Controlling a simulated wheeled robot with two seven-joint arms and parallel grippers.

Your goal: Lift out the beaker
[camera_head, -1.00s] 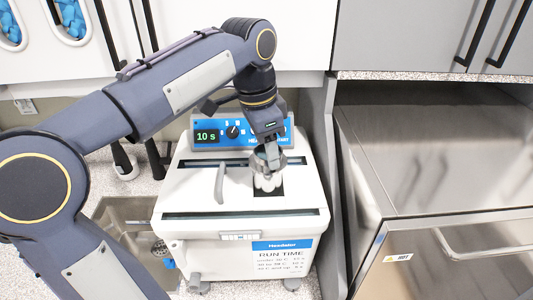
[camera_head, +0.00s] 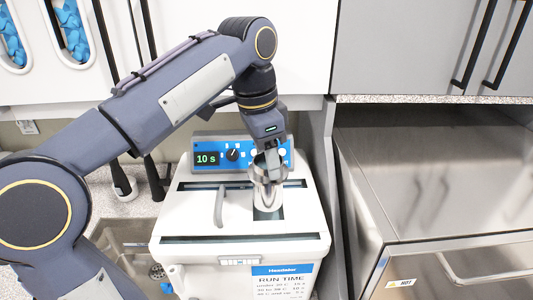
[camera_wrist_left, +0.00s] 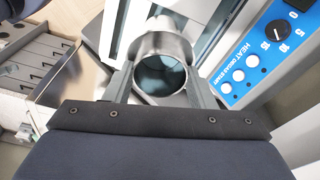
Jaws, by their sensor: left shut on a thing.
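The metal beaker (camera_head: 267,196) is upright over the dark square opening (camera_head: 268,214) in the top of the white bench machine (camera_head: 190,222). My left gripper (camera_head: 271,166) comes down from above and is shut on the beaker near its rim. In the left wrist view, the fingers lie on either side of the beaker (camera_wrist_left: 160,43), and its dark teal inside shows. Much of the beaker's wall stands above the machine top; I cannot tell whether its base is clear of the opening. My right gripper is not in view.
The blue control panel (camera_head: 210,148) reads 10 s, close behind the gripper. A grey handle (camera_head: 219,207) stands left of the opening. A metal box marked hot (camera_head: 430,175) is at the right. A sink (camera_head: 128,236) lies at the left.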

